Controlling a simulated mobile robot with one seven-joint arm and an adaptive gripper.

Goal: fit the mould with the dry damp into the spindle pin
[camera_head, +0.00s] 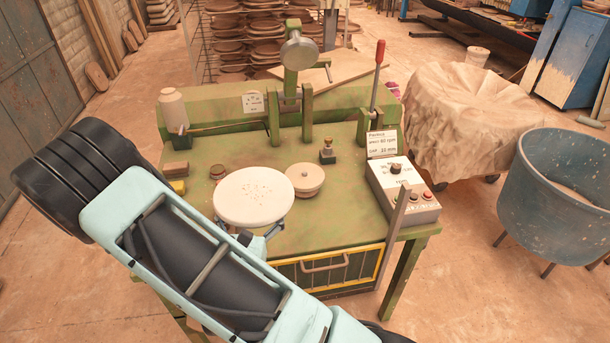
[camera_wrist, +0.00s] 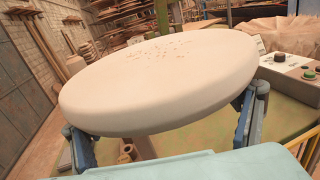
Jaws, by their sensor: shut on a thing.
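A broad, round, off-white mould (camera_head: 253,196) with small brown specks on top is held in my gripper (camera_head: 248,232). It also fills much of the wrist view (camera_wrist: 160,85), with a finger at its left and right sides. My gripper (camera_wrist: 165,125) is shut on its rim and holds it over the green machine table, slightly tilted in the wrist view. A smaller pale round piece (camera_head: 305,180) with a small knob or mark in its middle is just right of the mould. No spindle pin is clearly visible; the mould and my arm cover part of the table.
The green machine table (camera_head: 340,205) carries a control box (camera_head: 403,190), a red-handled lever (camera_head: 378,75) and a small brass-topped fitting (camera_head: 327,150). A bottle (camera_head: 173,108) stands back left. A blue tub (camera_head: 570,190) and a cloth-covered heap (camera_head: 460,115) stand right.

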